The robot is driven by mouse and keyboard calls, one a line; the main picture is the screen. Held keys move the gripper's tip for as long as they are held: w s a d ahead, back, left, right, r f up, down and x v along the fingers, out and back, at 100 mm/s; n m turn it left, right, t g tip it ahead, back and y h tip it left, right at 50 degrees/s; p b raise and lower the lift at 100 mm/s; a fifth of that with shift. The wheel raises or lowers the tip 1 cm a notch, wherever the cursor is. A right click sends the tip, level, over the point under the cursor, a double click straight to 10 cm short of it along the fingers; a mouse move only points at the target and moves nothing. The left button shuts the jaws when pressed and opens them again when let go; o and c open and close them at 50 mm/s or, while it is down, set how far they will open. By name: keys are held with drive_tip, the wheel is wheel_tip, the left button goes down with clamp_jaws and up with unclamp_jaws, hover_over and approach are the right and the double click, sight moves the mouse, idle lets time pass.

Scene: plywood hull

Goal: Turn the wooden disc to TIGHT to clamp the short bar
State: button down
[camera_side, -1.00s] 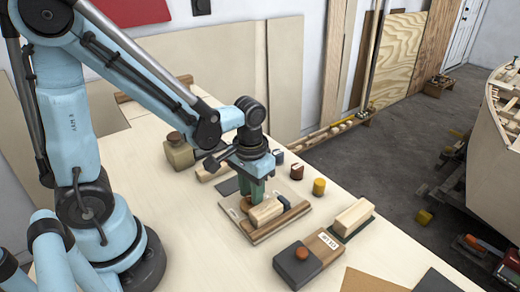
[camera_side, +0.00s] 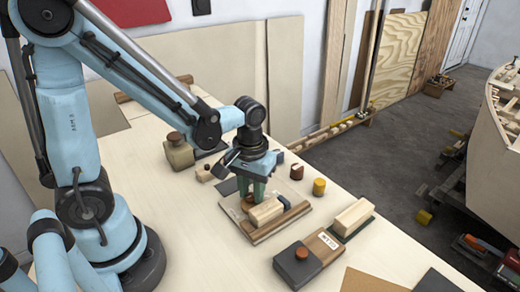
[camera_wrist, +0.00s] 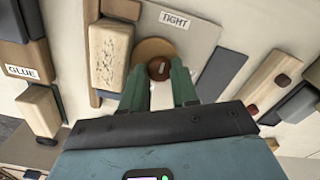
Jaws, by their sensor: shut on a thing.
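The round wooden disc (camera_wrist: 150,50) lies on a pale board (camera_wrist: 192,35) in the wrist view, beside a TIGHT label (camera_wrist: 175,19). My gripper (camera_wrist: 160,78) has its green fingers on either side of the disc's darker brown centre piece (camera_wrist: 160,68) and is shut on the disc. In the side view my gripper (camera_side: 253,198) points down at the board, and the fingers mostly hide the disc. The short bar (camera_wrist: 111,55), a pale wood block, lies just left of the disc; it also shows in the side view (camera_side: 267,212). A dark wood strip runs along its far side.
A GLUE-labelled wood piece (camera_wrist: 28,72) with a dark block and a pale block (camera_wrist: 40,110) on a dark base stand left in the wrist view.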

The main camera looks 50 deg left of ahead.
sight(251, 196)
drive_tip(key=c, duration=0.8)
unclamp_jaws()
drive_tip(key=shift+c, duration=0.2)
drive_tip(key=m, duration=0.5)
drive_tip(key=shift+m, duration=0.4)
drive_tip(key=m, duration=1.6)
wheel_tip(251, 196, up, 12)
